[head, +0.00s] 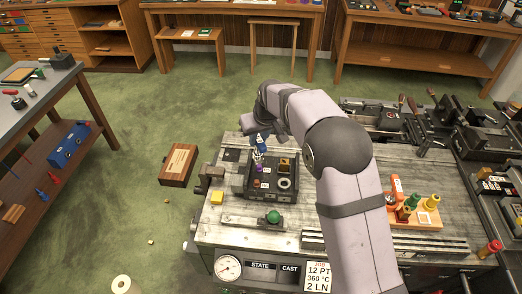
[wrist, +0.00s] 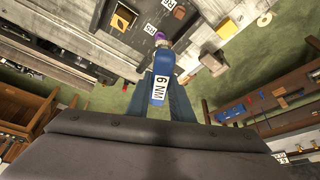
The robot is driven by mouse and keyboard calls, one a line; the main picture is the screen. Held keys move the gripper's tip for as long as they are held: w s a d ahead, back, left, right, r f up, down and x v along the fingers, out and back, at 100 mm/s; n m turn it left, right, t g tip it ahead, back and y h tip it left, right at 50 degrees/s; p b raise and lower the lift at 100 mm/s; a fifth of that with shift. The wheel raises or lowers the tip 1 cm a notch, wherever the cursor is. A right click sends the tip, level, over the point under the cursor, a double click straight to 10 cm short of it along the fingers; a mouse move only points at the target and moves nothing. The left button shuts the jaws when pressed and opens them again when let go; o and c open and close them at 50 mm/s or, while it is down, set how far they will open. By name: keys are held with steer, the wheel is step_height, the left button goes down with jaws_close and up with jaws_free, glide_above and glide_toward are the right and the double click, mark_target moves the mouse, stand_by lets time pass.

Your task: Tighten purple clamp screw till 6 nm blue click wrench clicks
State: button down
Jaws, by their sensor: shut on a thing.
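The blue click wrench (wrist: 160,84) with a "6 NM" label is gripped between the two fingers of my gripper (wrist: 158,104) in the wrist view. In the head view the wrench (head: 260,143) points down below my gripper (head: 262,133), over the dark fixture. The purple clamp screw (wrist: 160,36) shows just past the wrench's metal end in the wrist view; in the head view it is a small purple spot (head: 257,169) under the wrench. The wrench end is at or very close to the screw; I cannot tell whether it is seated.
The dark fixture (head: 250,191) on the bench holds a brass block (head: 284,165) and a pale ring (head: 284,184). A green knob (head: 273,216) is in front, a yellow block (head: 217,198) at left. A rack of coloured-handled tools (head: 416,216) stands right of my arm.

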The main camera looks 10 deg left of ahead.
steer(key=shift+w+r+m, duration=0.5)
steer(key=shift+w+r, duration=0.05)
steer(key=shift+w, duration=0.1)
steer(key=shift+w+r+m+t+h, duration=0.1)
steer(key=shift+w+m+t+h, duration=0.15)
steer(key=shift+m+h, duration=0.7)
steer(key=shift+m+y, duration=0.25)
steer(key=shift+s+f, duration=0.1)
steer(key=shift+f, duration=0.15)
steer(key=shift+f+b, duration=1.45)
steer(key=shift+f, duration=0.6)
steer(key=shift+f+b, duration=0.85)
steer(key=shift+f, duration=0.55)
steer(key=shift+d, duration=0.1)
